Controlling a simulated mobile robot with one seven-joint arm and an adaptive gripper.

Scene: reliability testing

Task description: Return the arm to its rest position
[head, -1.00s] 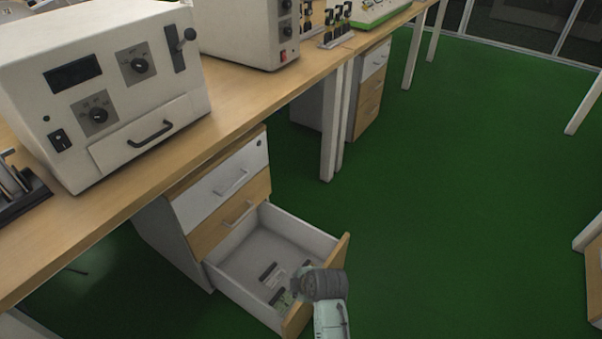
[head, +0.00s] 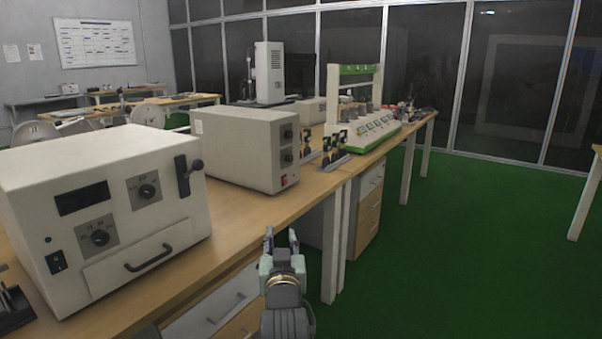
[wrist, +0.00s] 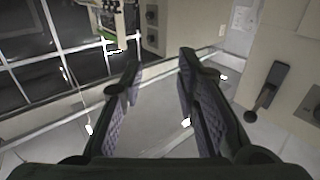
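My gripper (head: 281,240) is raised at the lower middle of the head view, in front of the bench edge and above the drawer cabinet. Its two fingers point up and stand apart. In the wrist view my gripper (wrist: 158,72) is open, with nothing between the fingers. My arm below it hides part of the drawer cabinet (head: 213,310).
A beige instrument box (head: 100,215) with a lever and handle stands on the wooden bench (head: 232,225) at left. A second box (head: 238,150) and a green-white device (head: 355,135) stand farther back. The green floor (head: 450,270) at right is clear.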

